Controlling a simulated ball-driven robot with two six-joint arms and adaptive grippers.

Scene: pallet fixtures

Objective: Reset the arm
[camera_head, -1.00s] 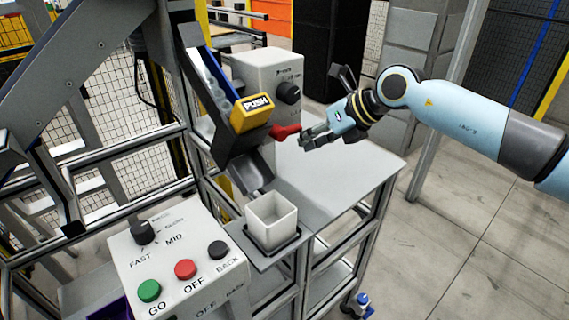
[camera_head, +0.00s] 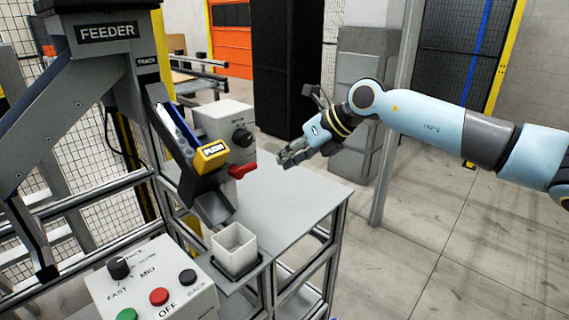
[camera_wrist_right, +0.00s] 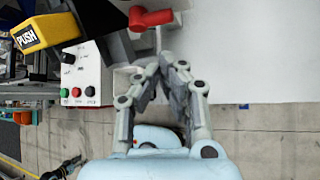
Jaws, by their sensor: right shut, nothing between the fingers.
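My right arm comes in from the right in the head view. Its gripper (camera_head: 284,158) is shut and empty, above the far right part of the grey table (camera_head: 300,192). It is to the right of the red handle (camera_head: 243,171) and apart from it. In the right wrist view the gripper (camera_wrist_right: 172,62) shows its fingertips together with nothing between them. The red handle (camera_wrist_right: 150,18) shows just beyond the fingertips there. My left gripper is not in view.
The feeder frame (camera_head: 108,31) carries a yellow PUSH block (camera_head: 212,151). A white square cup (camera_head: 234,247) stands at the table's front. A control box (camera_head: 155,275) with coloured buttons is at the lower left. Open floor (camera_head: 440,230) lies right of the table.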

